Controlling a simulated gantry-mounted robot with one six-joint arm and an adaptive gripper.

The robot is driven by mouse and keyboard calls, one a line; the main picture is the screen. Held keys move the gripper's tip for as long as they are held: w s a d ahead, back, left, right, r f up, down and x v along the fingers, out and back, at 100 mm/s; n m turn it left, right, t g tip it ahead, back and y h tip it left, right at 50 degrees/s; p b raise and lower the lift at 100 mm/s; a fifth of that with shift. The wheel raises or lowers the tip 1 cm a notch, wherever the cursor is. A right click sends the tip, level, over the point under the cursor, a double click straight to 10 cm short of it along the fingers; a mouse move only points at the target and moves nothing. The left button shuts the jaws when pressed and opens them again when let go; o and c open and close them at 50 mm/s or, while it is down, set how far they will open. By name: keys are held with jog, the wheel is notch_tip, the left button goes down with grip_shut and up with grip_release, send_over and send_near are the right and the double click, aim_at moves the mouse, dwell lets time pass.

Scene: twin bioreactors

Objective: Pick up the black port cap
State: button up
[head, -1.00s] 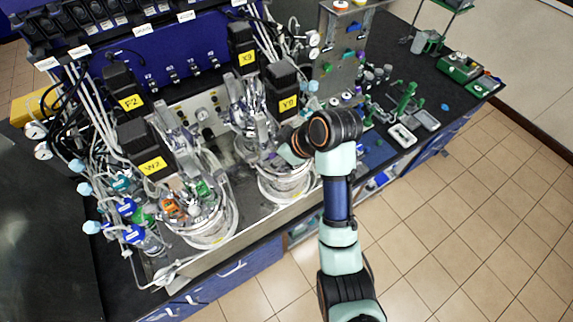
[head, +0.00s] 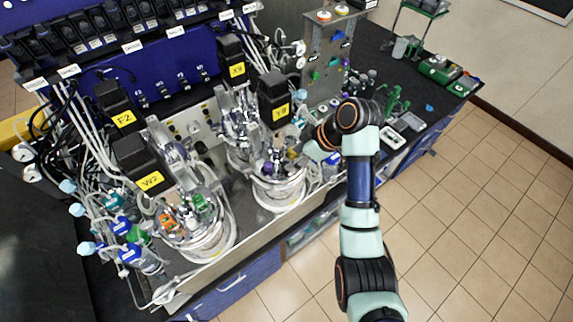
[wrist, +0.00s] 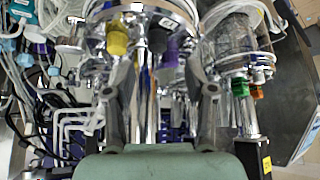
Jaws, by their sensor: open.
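The wrist view shows a dark cap, likely the black port cap (wrist: 157,40), on the steel head plate of a vessel, between a yellow cap (wrist: 117,40) and a purple cap (wrist: 171,50). My gripper (wrist: 161,72) is open, its two grey fingers spread on either side of the cap's column in the picture. Nothing is held between them. I cannot tell how far the fingertips are from the cap. In the head view my wrist is to the right of the right-hand vessel (head: 277,192); the fingers and the black cap cannot be made out there.
The left vessel (head: 205,235) stands beside the right one, with tubing coiled around both. Black motor blocks (head: 272,90) rise above them. In the wrist view, a neighbouring vessel with a green cap (wrist: 240,87) is close at right. Open floor (head: 480,220) lies at right.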

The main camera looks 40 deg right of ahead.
jog(key=x, duration=0.2)
jog(key=p+x, duration=0.1)
jog(key=x, duration=0.2)
jog(key=shift+s+d+f, duration=0.1)
jog(key=shift+d+f, duration=0.05)
jog(key=shift+d, duration=0.1)
jog(key=c, duration=0.9)
jog(key=shift+c, duration=0.2)
